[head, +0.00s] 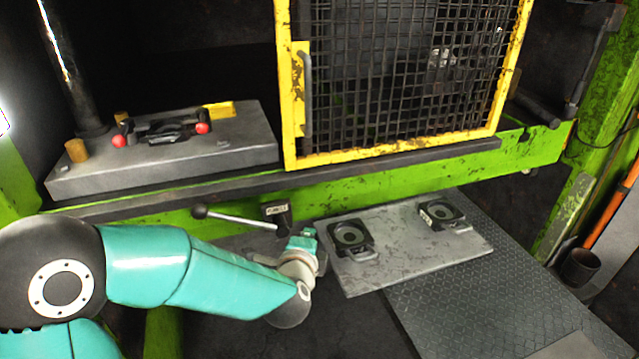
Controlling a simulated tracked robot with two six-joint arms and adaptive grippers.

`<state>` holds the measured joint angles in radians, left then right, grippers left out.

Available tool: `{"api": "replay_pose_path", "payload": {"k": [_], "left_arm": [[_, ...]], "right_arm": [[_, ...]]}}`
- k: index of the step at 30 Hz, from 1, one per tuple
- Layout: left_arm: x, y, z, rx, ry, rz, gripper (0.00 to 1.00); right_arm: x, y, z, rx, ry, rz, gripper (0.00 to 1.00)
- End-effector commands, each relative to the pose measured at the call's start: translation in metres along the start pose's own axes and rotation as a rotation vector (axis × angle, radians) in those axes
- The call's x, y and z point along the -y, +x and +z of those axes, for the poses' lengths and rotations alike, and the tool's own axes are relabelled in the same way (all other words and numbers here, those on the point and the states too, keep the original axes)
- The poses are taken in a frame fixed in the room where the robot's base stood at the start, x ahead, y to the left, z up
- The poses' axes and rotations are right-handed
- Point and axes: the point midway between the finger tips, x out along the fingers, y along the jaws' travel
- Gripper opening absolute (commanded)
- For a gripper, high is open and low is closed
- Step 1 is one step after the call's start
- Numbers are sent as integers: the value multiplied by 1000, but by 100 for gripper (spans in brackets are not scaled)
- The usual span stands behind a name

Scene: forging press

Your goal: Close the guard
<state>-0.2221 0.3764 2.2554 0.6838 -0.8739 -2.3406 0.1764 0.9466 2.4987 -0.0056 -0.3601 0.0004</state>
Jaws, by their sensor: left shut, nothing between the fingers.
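The guard (293,120) is a yellow frame with dark wire mesh, standing at the upper middle and right of the head view. An upright grey handle (307,92) is on its left edge. The press opening left of the guard is uncovered, with the grey die block (160,165) in plain sight. My left gripper (304,238) is below the guard's lower left corner, in front of the green beam, apart from the handle. It is shut and empty; its fingers are small and partly hidden. My right gripper is out of view.
A lever with a black knob (200,211) sticks out just left of my left gripper. A grey plate (385,268) with two black fixtures (350,238) lies to its right. The green press beam (400,181) runs beneath the guard. A dark bucket (580,268) stands far right.

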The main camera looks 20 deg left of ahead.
Motion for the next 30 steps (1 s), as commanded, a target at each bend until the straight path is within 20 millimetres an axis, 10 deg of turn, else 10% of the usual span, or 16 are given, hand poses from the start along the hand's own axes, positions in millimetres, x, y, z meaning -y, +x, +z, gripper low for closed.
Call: {"api": "replay_pose_path", "payload": {"k": [1, 3, 9, 17, 30], "left_arm": [[57, -24, -5, 0, 6, -99, 0], [108, -53, -10, -5, -1, -194, 0], [184, -113, -26, -61, -60, -343, 0], [200, -107, -32, -79, -71, -365, 0], [230, -27, -38, -80, -69, -362, 0]], "right_arm": [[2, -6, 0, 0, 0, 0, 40], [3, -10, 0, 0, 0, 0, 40], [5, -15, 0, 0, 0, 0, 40], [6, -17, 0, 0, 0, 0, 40], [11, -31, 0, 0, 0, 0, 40]]}}
